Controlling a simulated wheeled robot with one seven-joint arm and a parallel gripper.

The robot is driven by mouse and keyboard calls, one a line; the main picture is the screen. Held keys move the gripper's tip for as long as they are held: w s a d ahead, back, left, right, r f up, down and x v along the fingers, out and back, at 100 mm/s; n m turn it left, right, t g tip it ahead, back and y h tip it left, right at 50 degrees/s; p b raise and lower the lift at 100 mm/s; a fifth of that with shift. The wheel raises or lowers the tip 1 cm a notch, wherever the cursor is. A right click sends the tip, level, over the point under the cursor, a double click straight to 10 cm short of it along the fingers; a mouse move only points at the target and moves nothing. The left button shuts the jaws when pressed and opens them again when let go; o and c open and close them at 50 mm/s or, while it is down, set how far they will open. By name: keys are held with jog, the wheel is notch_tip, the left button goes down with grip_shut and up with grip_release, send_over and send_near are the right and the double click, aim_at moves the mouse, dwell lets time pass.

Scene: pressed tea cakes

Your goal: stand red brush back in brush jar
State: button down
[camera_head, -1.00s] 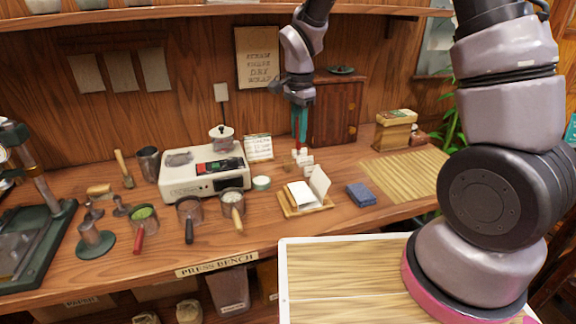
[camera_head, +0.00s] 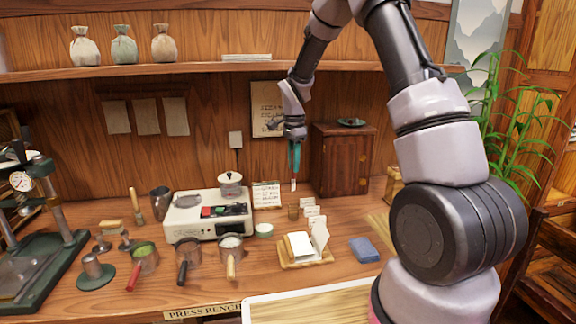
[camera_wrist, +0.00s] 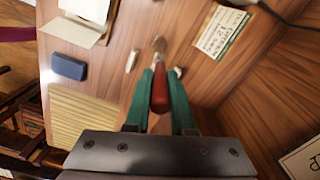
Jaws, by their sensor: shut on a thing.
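My gripper (camera_head: 294,168) hangs upright above the bench, its teal fingers shut on the red brush. In the wrist view the red brush (camera_wrist: 160,92) shows as a red handle between the fingers (camera_wrist: 161,76). In the head view the lower end of the red brush (camera_head: 293,185) points down, clear of the bench top. The brush and jar are apart.
A wooden cabinet (camera_head: 340,165) stands behind to the right. A notepad stand (camera_head: 300,246) and blue cloth (camera_head: 364,249) lie in front.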

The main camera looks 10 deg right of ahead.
aim_at(293, 190)
jog(key=shift+f, duration=3.9)
jog(key=shift+f, duration=1.55)
jog(key=c, duration=0.7)
grip_release()
jog(key=shift+r, duration=0.1)
notch_tip(293, 190, up, 10)
jog(key=shift+r, duration=0.35)
